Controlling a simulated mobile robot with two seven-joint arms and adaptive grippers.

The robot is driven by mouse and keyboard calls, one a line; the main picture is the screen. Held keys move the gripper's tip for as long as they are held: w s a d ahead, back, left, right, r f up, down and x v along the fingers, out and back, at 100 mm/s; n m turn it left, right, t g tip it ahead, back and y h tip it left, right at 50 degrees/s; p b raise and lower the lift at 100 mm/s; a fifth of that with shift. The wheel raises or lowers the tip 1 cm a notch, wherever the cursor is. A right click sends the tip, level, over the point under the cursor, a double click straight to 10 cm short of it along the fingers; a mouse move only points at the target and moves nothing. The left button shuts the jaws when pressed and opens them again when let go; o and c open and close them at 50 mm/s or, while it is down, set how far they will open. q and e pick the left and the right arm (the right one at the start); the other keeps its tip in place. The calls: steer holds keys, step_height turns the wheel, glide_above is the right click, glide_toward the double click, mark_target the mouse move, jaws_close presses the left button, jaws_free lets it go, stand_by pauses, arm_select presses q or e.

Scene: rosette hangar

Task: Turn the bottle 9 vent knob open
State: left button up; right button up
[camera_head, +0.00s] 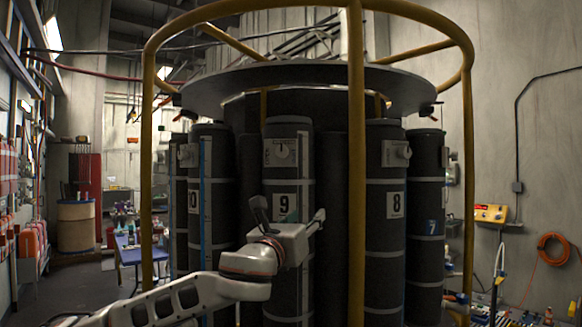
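Bottle 9 (288,256) is a tall dark cylinder standing upright in the rosette, with a white label reading 9. Its vent knob (281,152) sits on a grey plate above the label. The knob's exact setting is too small to read. My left gripper (290,208) is in front of bottle 9, in the picture below the knob and by the label. Its two dark-tipped fingers are spread wide with nothing between them, and it appears apart from the knob. My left arm comes in from the lower left and covers part of the bottle. My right gripper is not in view.
A yellow post (356,120) of the round guard frame stands just right of bottle 9. Bottle 8 (386,260) with its own knob (396,153) is right of the post. Bottle 10 (210,250) is to the left. A dark round plate (300,84) overhangs the bottles.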

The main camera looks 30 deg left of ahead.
mark_target(281, 151)
arm_select(q)
steer(key=s+a+r+m+t+y, duration=0.1)
steer(key=s+a+r+y, duration=0.15)
steer(key=r, duration=0.35)
steer(key=s+a+r+y, duration=0.2)
steer(key=a+r, duration=0.1)
steer(key=r, duration=0.4)
steer(key=p+x, duration=0.2)
steer(key=x, duration=0.4)
steer(key=shift+s+a, duration=0.1)
steer(key=shift+a, duration=0.05)
steer(key=shift+w+a+r, duration=0.2)
steer(key=shift+w+r, duration=0.05)
steer(key=shift+w, duration=0.4)
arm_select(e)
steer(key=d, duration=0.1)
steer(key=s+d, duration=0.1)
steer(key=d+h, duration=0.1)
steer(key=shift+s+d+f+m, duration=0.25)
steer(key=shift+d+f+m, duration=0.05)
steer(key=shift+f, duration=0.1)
arm_select(q)
steer(key=c, duration=1.1)
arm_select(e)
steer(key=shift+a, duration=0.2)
